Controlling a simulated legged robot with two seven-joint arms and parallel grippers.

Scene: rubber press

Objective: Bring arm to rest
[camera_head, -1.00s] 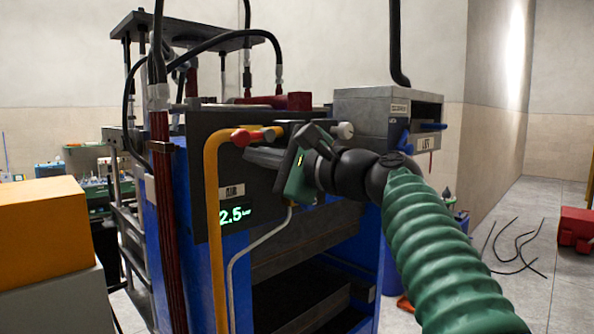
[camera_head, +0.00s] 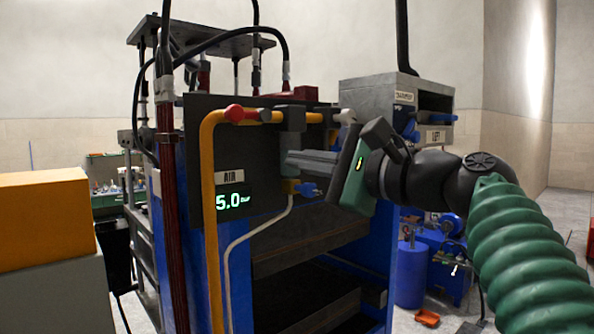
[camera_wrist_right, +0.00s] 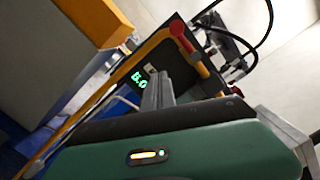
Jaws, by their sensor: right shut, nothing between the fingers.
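My right gripper (camera_head: 291,160) is shut and empty, held in front of the dark panel of the press. In the right wrist view its narrow grey fingers (camera_wrist_right: 158,88) are together and point toward the panel. My green-sleeved right arm comes in from the lower right in the head view. Behind the fingers are a yellow pipe (camera_head: 211,200) with a red knob (camera_head: 234,114) and a small blue valve (camera_head: 308,190). A green display (camera_head: 233,202) below the AIR label reads 5.0. I cannot tell whether the fingers touch the panel fittings. My left gripper is not in view.
The blue press frame (camera_head: 237,270) with open shelves stands in front. An orange block (camera_head: 45,220) on a grey cabinet (camera_head: 55,297) is at the left. A grey box (camera_head: 372,98) sits at the upper right. Blue equipment (camera_head: 412,272) stands on the floor behind my arm.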

